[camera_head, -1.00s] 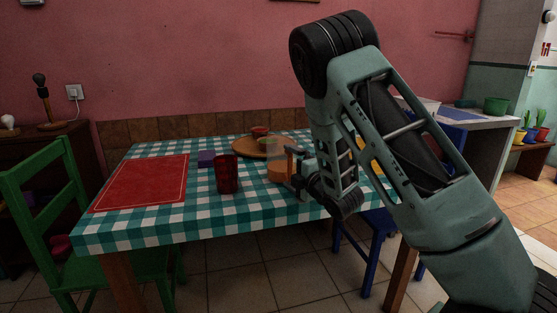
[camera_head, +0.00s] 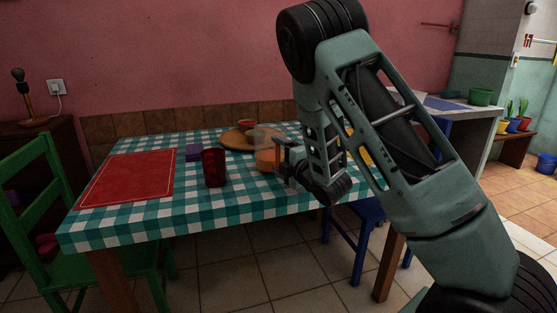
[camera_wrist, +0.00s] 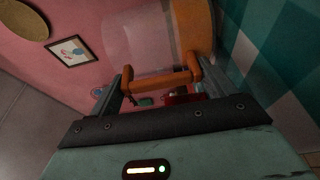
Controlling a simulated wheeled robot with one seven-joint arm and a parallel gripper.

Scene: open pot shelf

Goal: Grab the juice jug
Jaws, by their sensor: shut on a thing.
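The juice jug (camera_head: 267,160) is clear with orange juice in its lower part. It appears upright at the right part of the checked table (camera_head: 130,231). My gripper (camera_head: 283,155) is at the jug's right side, partly hidden by my arm. In the wrist view the jug (camera_wrist: 192,28) is beyond the fingers, and its orange handle (camera_wrist: 160,82) lies across between them. My gripper (camera_wrist: 163,88) is shut on the handle. I cannot tell whether the jug's base touches the table.
A dark red cup (camera_head: 214,167) stands left of the jug. A round wooden board (camera_head: 232,141) with a small red bowl (camera_head: 247,124) is behind it. A purple block (camera_head: 194,153) and red placemat (camera_head: 128,179) lie further left. A green chair (camera_head: 40,165) and blue chair (camera_head: 352,225) flank the table.

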